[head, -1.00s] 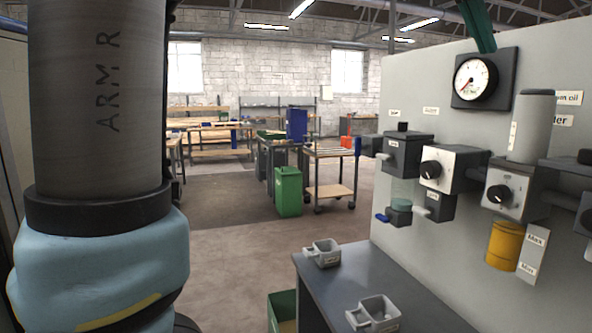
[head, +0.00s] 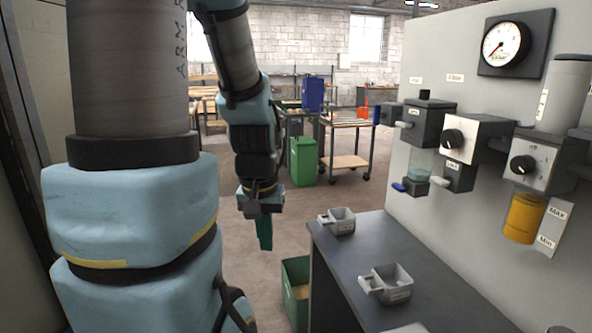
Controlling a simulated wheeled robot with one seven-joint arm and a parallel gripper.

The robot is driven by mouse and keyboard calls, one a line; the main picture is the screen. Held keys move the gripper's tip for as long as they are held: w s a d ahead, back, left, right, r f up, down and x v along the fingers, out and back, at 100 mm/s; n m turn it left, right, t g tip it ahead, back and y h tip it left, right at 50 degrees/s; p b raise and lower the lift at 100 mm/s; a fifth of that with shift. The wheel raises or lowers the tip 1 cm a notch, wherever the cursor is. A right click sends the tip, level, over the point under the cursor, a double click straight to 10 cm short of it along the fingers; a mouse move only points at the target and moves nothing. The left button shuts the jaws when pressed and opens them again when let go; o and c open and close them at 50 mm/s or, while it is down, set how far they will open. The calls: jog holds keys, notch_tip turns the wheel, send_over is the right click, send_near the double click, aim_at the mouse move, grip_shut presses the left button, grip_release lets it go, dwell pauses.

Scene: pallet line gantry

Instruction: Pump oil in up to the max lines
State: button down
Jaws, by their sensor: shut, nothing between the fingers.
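My gripper (head: 264,248) hangs fingers down, shut and empty, left of the bench and well away from the panel. On the panel, a lubricator bowl of yellow oil (head: 522,218) hangs under a regulator with a black knob (head: 523,165). Beside it is a strip with a Max label (head: 557,213) above a Min label (head: 546,241). The oil's exact level against Max is too small to read. A clear bowl (head: 420,163) with teal liquid hangs under the left unit. Two small grey cups with spouts, a far one (head: 343,221) and a nearer one (head: 393,285), stand on the bench.
The dark bench top (head: 372,253) runs along the panel (head: 455,225). An open green bin (head: 293,296) stands on the floor left of it. A round gauge (head: 502,44) is high on the panel. A green bin (head: 303,160) and trolley (head: 345,162) stand behind, with open floor between.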

jog(key=shift+s+a+f, duration=0.35)
jog(key=shift+s, duration=0.15)
dwell(0.9)
jog(key=w+d+r+m+t+h, duration=0.1)
jog(key=w+d+r+m, duration=0.2)
jog(key=w+d+r, duration=0.7)
jog(key=w+d+r+m+t+h+b, duration=0.1)
jog(key=d+r+m+h, duration=0.15)
jog(key=d+r, duration=1.05)
jog(key=s+d+r+m+h, duration=0.2)
jog(key=s+d+r+m, duration=0.25)
jog(key=d+r, duration=0.85)
jog(key=s+d+r+m+g+h+b, duration=0.1)
jog(key=s+d+r+m+h, duration=0.2)
jog(key=s+r, duration=0.9)
jog(key=d+r, duration=0.2)
jog(key=d, duration=0.1)
jog(key=shift+s+r+m, duration=0.2)
jog(key=shift+m, duration=0.1)
